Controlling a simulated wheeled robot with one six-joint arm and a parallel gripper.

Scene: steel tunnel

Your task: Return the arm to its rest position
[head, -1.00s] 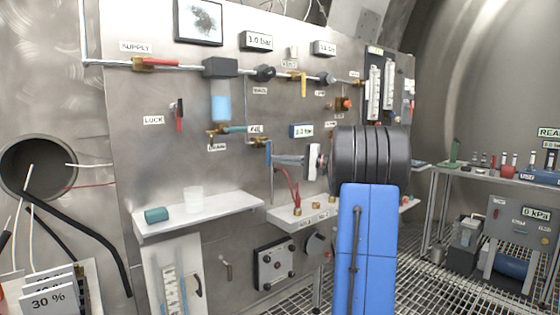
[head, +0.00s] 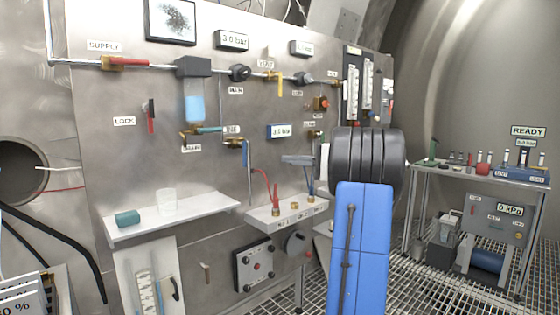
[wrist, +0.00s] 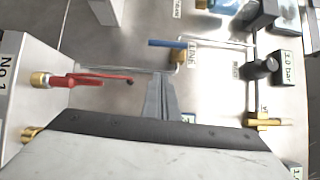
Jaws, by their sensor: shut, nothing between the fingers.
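My gripper (head: 298,160) shows in the head view as a short grey end pointing left from behind my black wrist joint and blue arm link. It is in front of the steel panel (head: 220,110), right of the blue valve handle (head: 245,153) and apart from it. In the wrist view the narrow grey fingers (wrist: 160,98) are together with nothing held. My arm is extended in front of the panel and bent at the black joint. Part of the gripper is hidden by that joint.
A smaller ledge (head: 262,217) with red and blue hoses (head: 262,177) is below my gripper. A bench (head: 470,176) with instruments stands at right. Grating floor lies between.

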